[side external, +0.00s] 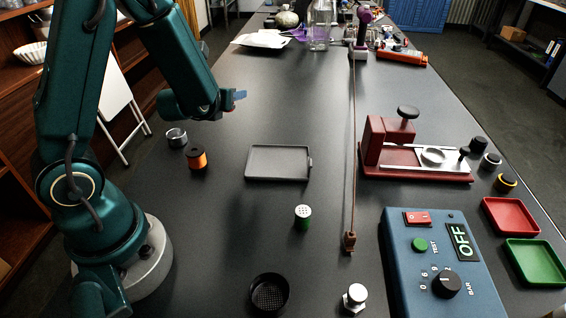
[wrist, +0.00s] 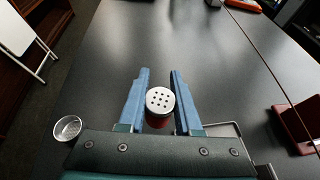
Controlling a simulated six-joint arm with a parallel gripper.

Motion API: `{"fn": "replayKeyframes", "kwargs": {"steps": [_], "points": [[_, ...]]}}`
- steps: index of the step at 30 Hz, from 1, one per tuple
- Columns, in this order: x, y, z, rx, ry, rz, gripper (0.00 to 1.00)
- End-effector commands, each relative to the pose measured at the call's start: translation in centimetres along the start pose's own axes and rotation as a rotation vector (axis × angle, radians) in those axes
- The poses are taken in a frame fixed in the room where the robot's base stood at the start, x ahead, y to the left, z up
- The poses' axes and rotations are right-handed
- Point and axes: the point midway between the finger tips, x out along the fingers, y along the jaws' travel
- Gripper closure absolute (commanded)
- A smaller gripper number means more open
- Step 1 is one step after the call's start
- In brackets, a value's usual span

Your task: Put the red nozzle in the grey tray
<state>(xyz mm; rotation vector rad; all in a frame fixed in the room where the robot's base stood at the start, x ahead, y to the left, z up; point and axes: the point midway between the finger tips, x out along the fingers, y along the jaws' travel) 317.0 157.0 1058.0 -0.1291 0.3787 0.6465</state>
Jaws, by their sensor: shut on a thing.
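The red nozzle (wrist: 159,102), with a pale perforated top and a red body, is between the blue fingers of my gripper (wrist: 159,88) in the wrist view. My gripper (side external: 239,96) is shut on it and holds it above the table; in the side view the nozzle is mostly hidden by the gripper. The grey tray (side external: 279,163) lies flat and empty on the table, below and to the right of my gripper in the side view. In the wrist view, part of its rim (wrist: 222,129) shows behind the gripper body at the lower right.
A green nozzle (side external: 303,218) stands in front of the tray. An orange-and-black cylinder (side external: 197,159) and a metal cup (side external: 176,137) stand left of it. A brown cable (side external: 352,150), a red brewer stand (side external: 400,150) and a blue control box (side external: 440,265) are to the right.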

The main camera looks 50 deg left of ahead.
Motion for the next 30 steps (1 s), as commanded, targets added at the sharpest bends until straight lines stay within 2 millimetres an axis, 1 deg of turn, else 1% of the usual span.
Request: {"fn": "replayKeyframes", "kwargs": {"steps": [1, 5, 12, 15, 18, 21, 23, 26, 30], "points": [[0.2, -0.9, -0.4, 0.005, 0.002, -0.007, 1.0], [0.9, -3.1, -1.7, 0.006, 0.002, -0.007, 1.0], [2.3, -7.8, -4.1, 0.004, 0.001, -0.005, 1.0], [2.7, -9.4, -5.0, 0.003, 0.0, -0.003, 1.0], [3.1, -10.4, -5.5, 0.001, -0.001, -0.002, 1.0], [3.2, -10.9, -5.8, 0.001, -0.001, -0.001, 1.0], [3.3, -11.1, -6.0, 0.002, 0.0, 0.0, 1.0], [3.6, -11.1, -6.7, 0.004, 0.002, 0.001, 1.0], [4.3, -11.0, -8.4, 0.006, 0.003, 0.001, 1.0]]}}
